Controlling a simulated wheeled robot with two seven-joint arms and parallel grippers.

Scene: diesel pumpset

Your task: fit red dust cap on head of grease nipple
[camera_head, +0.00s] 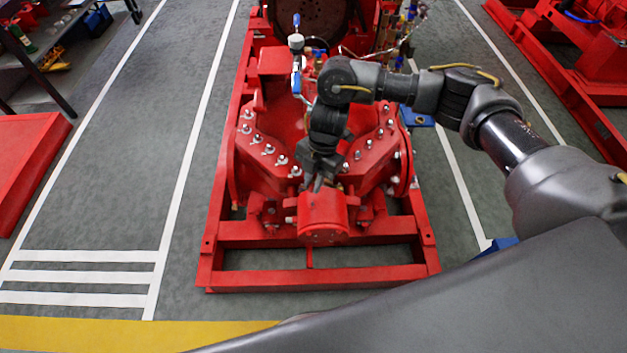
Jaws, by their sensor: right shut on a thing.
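My right gripper (318,183) points down at the near end of the red pump, just above and behind the red bearing housing (323,216). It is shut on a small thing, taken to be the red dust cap. The cap is too small to make out against the red casting. The grease nipple cannot be made out either; the gripper and wrist cover part of the housing top. I cannot tell whether cap and nipple touch. My left gripper is not in view.
The red pump casing (265,182) has rows of bolts on both sides of my wrist. It stands on a red base frame (320,278). A blue-handled valve (296,82) rises behind, left of my arm. Grey floor (110,190) with white lines is clear at left.

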